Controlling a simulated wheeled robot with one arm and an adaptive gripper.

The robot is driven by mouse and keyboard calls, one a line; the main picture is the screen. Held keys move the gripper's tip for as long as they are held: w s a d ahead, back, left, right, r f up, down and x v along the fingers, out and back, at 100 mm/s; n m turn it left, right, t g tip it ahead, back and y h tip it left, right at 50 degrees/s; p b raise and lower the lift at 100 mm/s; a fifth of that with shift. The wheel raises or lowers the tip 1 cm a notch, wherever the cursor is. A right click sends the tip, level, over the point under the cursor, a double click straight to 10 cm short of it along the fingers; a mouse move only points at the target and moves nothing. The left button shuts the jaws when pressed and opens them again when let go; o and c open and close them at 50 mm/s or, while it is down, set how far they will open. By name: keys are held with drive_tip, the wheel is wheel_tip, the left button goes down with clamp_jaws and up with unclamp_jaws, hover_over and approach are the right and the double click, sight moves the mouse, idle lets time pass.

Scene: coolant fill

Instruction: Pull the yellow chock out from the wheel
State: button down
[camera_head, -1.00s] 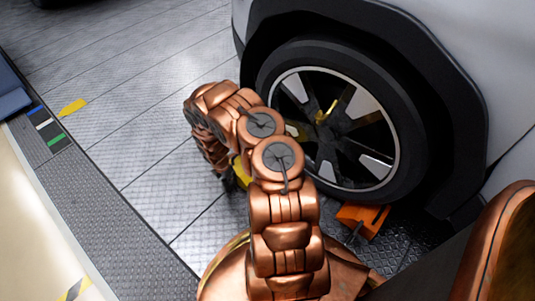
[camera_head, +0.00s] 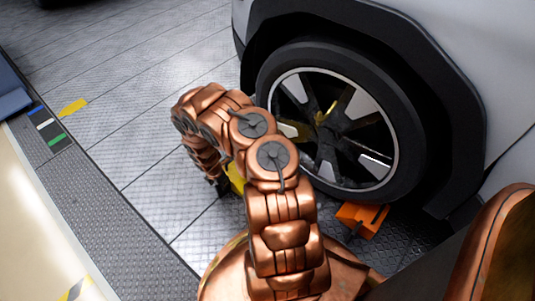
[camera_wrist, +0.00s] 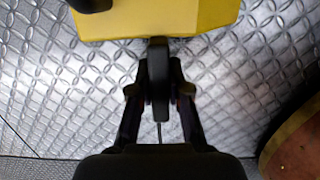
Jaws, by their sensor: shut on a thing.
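The yellow chock (camera_head: 236,178) is on the metal floor left of the wheel (camera_head: 335,130), mostly hidden behind my arm in the head view. In the wrist view the yellow chock (camera_wrist: 155,20) fills the top middle, with a dark handle (camera_wrist: 158,65) sticking out toward me. My gripper (camera_wrist: 159,90) is shut on that dark handle, one finger on each side. In the head view my gripper is low beside the chock and largely hidden by my arm. A gap shows between the chock and the tyre, though my arm covers part of it.
An orange chock (camera_head: 362,218) sits at the right side of the wheel. The car body (camera_head: 490,60) overhangs above. The tread-plate floor (camera_head: 150,130) to the left is clear, up to a dark grated strip (camera_head: 120,220). A yellow floor mark (camera_head: 73,106) lies farther left.

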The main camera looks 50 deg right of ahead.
drive_tip(key=shift+a, duration=0.9)
drive_tip(key=c, duration=0.7)
unclamp_jaws()
drive_tip(key=shift+r+p, duration=0.15)
drive_tip(key=shift+p, duration=0.15)
drive_tip(key=r+p, duration=0.4)
drive_tip(key=a+r+p, duration=0.1)
drive_tip(key=r+p, duration=0.2)
drive_tip(key=p, duration=0.1)
drive_tip(key=r+p, duration=0.3)
drive_tip(key=r, duration=0.1)
drive_tip(key=shift+a+r+p, duration=0.3)
drive_tip(key=shift+a+p, duration=0.1)
idle(0.9)
